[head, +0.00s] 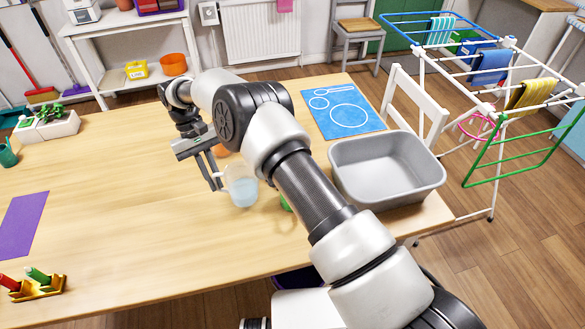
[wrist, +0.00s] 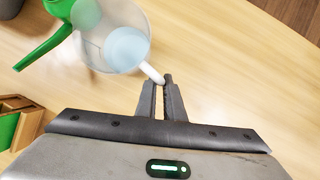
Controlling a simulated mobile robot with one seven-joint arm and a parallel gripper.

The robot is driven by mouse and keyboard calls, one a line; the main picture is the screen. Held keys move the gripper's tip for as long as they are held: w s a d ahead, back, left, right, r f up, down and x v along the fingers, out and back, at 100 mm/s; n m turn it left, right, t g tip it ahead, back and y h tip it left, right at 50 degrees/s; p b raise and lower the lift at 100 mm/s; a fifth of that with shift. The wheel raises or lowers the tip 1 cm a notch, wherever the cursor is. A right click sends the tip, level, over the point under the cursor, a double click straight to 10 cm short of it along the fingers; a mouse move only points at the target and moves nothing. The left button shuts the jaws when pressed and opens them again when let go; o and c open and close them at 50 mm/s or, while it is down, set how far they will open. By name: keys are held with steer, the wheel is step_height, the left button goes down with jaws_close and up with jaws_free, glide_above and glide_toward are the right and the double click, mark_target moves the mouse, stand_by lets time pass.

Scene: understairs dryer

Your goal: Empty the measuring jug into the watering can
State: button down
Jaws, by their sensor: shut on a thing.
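The measuring jug (head: 242,190) is clear with pale blue liquid low inside and looks about upright in the head view. My gripper (head: 216,182) is shut on its white handle (wrist: 152,73), at the jug's left in the head view. The jug (wrist: 110,45) also shows at the top of the wrist view, beyond my fingertips (wrist: 163,86). The green watering can (wrist: 47,47) lies past the jug there, its body partly behind the jug. In the head view only a sliver of the watering can (head: 286,203) shows beside my arm. I cannot tell whether the jug touches the table.
A grey basin (head: 387,198) and a blue mat (head: 344,108) lie right of my arm. An orange object (head: 221,151) is partly hidden behind my gripper. A purple mat (head: 22,222) and a wooden rack (head: 38,288) lie at the left. The table's left middle is clear.

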steer(key=shift+w+a, duration=0.1)
steer(key=shift+w, duration=0.2)
steer(key=shift+s+r, duration=0.1)
steer(key=s+d+r+n+t+y+p, duration=0.1)
steer(key=d+r+y+p, duration=0.8)
steer(key=r, duration=0.3)
steer(key=shift+d+r+n+y, duration=0.15)
steer(key=shift+d+n+y, duration=0.2)
steer(key=shift+y, duration=0.35)
stand_by(0.9)
steer(key=shift+s+d+r+n+y, duration=0.15)
steer(key=shift+d+r+n+y, duration=0.2)
steer(key=shift+d+r+y, duration=1.25)
stand_by(2.1)
steer(key=shift+f+y, duration=0.1)
steer(key=shift+y, duration=0.2)
steer(key=shift+d+b, duration=0.3)
steer(key=shift+b, duration=0.05)
